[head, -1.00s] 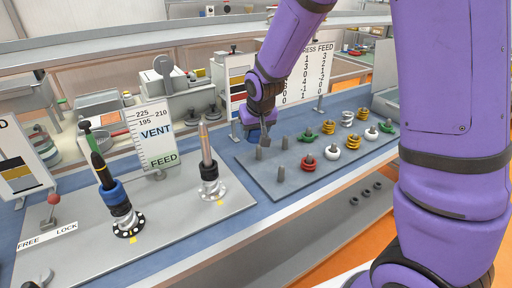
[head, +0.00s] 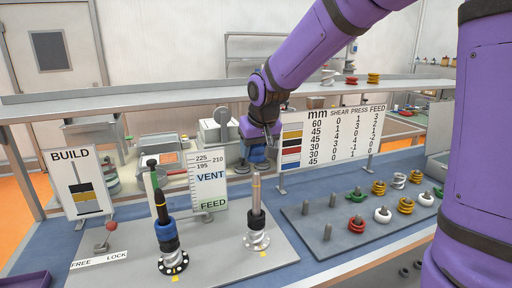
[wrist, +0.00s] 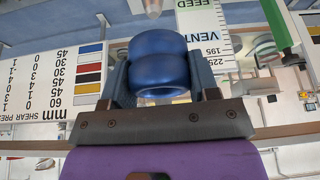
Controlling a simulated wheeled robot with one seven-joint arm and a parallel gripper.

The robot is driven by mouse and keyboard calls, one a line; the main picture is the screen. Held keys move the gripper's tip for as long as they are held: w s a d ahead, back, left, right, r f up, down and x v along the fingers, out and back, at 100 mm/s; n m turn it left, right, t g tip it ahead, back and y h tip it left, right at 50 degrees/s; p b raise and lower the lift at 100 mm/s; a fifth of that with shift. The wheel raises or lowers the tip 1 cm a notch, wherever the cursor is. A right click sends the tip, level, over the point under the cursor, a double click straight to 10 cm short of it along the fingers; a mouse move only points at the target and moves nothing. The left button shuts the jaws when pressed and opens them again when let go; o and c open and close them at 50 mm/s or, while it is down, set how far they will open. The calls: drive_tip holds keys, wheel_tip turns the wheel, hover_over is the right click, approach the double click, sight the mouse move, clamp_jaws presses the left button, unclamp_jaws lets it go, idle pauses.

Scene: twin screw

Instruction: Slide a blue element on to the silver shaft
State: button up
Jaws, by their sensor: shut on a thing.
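My gripper (head: 262,138) is shut on a blue element (head: 257,157), a double-lobed ring, held in the air behind and above the silver shaft (head: 256,193). In the wrist view the blue element (wrist: 160,65) sits between both fingers, and the shaft's pointed tip (wrist: 152,8) shows beyond it at the top edge, apart from it. The silver shaft stands upright with a pale spiral element (head: 257,240) at its base. The black shaft (head: 160,205) to its left carries a blue element (head: 167,232) above a pale spiral one.
The VENT/FEED gauge sign (head: 209,185) stands upright between and behind the shafts. A grey peg board (head: 300,225) with red, white, yellow and green elements lies to the right. The number chart (head: 340,138) and a shelf (head: 200,100) are behind.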

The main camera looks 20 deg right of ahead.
drive_tip(key=shift+f, duration=2.95)
drive_tip(key=shift+f, duration=0.2)
drive_tip(key=shift+f, duration=2.45)
drive_tip(key=o, duration=1.1)
approach(258, 178)
drive_tip(key=shift+x, duration=0.9)
